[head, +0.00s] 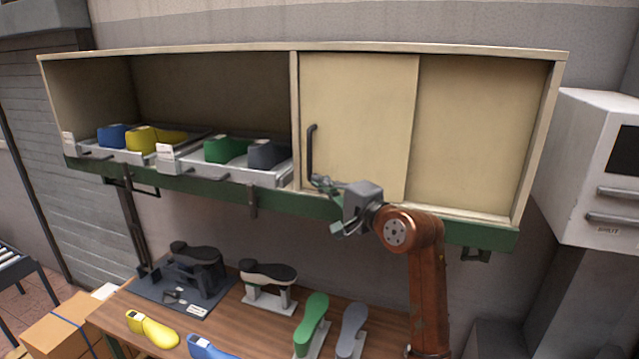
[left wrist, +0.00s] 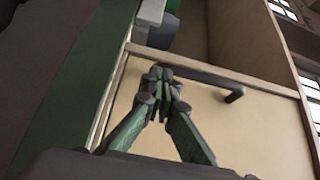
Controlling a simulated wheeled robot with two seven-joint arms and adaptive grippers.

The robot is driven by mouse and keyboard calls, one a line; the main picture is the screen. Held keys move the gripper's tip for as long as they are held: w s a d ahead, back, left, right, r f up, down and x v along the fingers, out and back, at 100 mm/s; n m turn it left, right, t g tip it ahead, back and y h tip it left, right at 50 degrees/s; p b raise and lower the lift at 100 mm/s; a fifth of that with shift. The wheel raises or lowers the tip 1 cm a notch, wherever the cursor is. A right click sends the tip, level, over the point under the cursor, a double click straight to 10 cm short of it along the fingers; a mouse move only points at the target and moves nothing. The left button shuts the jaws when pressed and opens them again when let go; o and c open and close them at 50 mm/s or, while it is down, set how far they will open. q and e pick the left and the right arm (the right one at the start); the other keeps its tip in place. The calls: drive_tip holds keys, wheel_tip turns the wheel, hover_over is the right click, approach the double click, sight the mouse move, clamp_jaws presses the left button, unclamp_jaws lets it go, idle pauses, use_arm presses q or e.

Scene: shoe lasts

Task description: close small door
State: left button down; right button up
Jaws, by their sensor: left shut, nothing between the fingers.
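The small door (head: 372,115) is a cream sliding panel in the right half of the wall cabinet. Its left edge stands by the upright divider (head: 295,120), and its right edge overlaps a second cream panel (head: 480,140). A dark bar handle (head: 310,150) is near the door's left edge; it also shows in the left wrist view (left wrist: 234,95). My left gripper (head: 318,182) is at the handle's lower end, its fingers shut and empty. In the left wrist view its fingertips (left wrist: 162,74) are close to the handle; contact is unclear. My right gripper is out of view.
The cabinet's left half is open, with trays (head: 225,172) of coloured shoe lasts. Below, a wooden table (head: 255,325) holds several lasts and stands. A white machine (head: 590,165) is at the right. A green rail (head: 480,234) runs under the cabinet.

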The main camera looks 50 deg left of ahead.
use_arm(q)
drive_tip(key=w+d+b, duration=0.1)
drive_tip(key=d+b, duration=0.1)
drive_tip(key=d, duration=1.1)
